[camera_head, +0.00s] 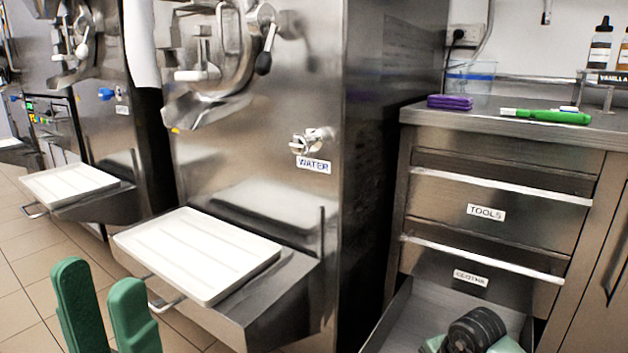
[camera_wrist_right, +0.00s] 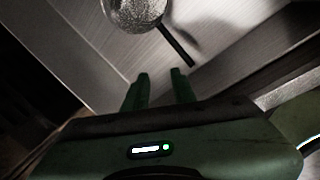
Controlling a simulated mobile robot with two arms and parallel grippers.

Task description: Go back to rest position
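My left gripper (camera_head: 98,276) shows at the lower left of the head view. Its two green fingers point up with a gap between them and nothing in it. It appears in front of the floor, left of the white tray. My right gripper (camera_wrist_right: 160,76) shows in the right wrist view. Its green fingers are apart, with nothing seen between them. In the head view the dark wrist of my right arm (camera_head: 475,330) is over the open lower drawer (camera_head: 405,325); the fingers are not clear there.
In the right wrist view a round silver utensil (camera_wrist_right: 135,10) with a dark handle lies on a metal surface beyond the fingertips. A freezer (camera_head: 265,130) with a white tray (camera_head: 195,252) stands centrally. A counter (camera_head: 480,117) bears a purple cloth (camera_head: 450,102) and green tool (camera_head: 550,116).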

